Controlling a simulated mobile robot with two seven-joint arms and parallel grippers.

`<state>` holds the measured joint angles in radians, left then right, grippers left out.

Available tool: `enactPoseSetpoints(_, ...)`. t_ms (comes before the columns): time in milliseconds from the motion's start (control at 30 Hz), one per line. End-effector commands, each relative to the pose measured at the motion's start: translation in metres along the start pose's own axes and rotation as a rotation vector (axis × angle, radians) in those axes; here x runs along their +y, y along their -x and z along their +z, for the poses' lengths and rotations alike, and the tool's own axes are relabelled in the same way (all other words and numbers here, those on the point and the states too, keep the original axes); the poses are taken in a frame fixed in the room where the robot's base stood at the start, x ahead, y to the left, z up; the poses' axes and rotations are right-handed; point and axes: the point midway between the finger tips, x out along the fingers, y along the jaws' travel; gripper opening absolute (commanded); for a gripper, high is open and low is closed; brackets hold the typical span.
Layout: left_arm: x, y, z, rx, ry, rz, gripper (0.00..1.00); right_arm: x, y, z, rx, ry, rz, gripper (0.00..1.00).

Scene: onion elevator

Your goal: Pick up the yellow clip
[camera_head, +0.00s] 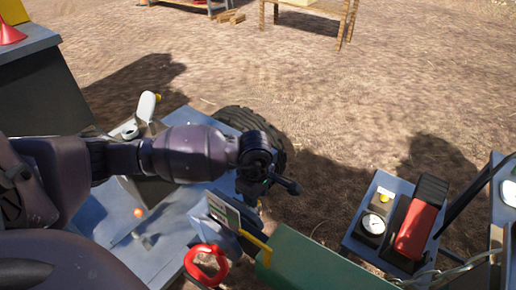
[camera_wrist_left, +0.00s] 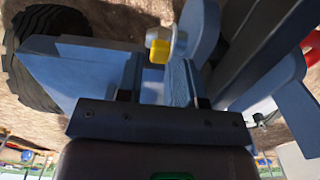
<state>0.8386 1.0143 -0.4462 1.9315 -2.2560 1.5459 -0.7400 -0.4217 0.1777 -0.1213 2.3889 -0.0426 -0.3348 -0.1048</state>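In the left wrist view a small yellow piece (camera_wrist_left: 159,51), which may be the clip, sits against a pale round part just beyond the gap between my fingers. My left gripper (camera_wrist_left: 157,72) is open, with one finger on each side of the gap, and nothing shows clamped in it. In the head view my left arm comes in from the left, and its wrist hides most of the gripper (camera_head: 278,182). A yellow bar (camera_head: 256,243) shows below it on the blue machine; I cannot tell whether it is the same piece. My right gripper is not in view.
A red ring handle (camera_head: 206,265) and a green panel (camera_head: 315,266) lie below the wrist. A black tire (camera_head: 247,125) stands behind it. A box with a gauge (camera_head: 373,223) and a red block (camera_head: 416,230) are at the right. Open dirt ground lies beyond.

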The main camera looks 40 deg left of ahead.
Motion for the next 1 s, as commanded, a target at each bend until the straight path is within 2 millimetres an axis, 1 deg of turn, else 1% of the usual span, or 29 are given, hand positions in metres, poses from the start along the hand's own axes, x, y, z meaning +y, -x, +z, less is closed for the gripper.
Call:
enactPoseSetpoints(33, -0.003, -0.016, 0.000, 0.000, 0.002, -0.013, 0.34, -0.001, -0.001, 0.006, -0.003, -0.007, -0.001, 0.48)
enactPoseSetpoints(100, -0.003, -0.024, 0.000, 0.000, 0.002, -0.011, 0.34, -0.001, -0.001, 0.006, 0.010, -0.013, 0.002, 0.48)
enactPoseSetpoints(200, -0.001, -0.027, 0.000, 0.000, 0.000, -0.005, 0.34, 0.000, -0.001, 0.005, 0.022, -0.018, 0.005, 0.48)
enactPoseSetpoints(400, 0.000, -0.024, 0.000, 0.001, 0.000, 0.000, 0.34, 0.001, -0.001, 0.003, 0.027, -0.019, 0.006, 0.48)
enactPoseSetpoints(567, 0.000, -0.024, 0.000, 0.001, 0.000, 0.000, 0.10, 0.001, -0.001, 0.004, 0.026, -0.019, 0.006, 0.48)
enactPoseSetpoints(600, 0.000, -0.024, -0.001, 0.001, 0.000, -0.001, 0.03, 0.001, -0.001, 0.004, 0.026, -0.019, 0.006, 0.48)
enactPoseSetpoints(633, 0.000, -0.024, 0.000, 0.001, 0.000, -0.001, 0.00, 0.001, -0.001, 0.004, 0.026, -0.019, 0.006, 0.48)
enactPoseSetpoints(867, 0.000, -0.023, -0.001, 0.001, 0.000, 0.000, 0.00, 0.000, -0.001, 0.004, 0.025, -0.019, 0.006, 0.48)
enactPoseSetpoints(1000, 0.001, -0.013, -0.001, 0.001, 0.000, 0.003, 0.00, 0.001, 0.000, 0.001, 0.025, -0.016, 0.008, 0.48)
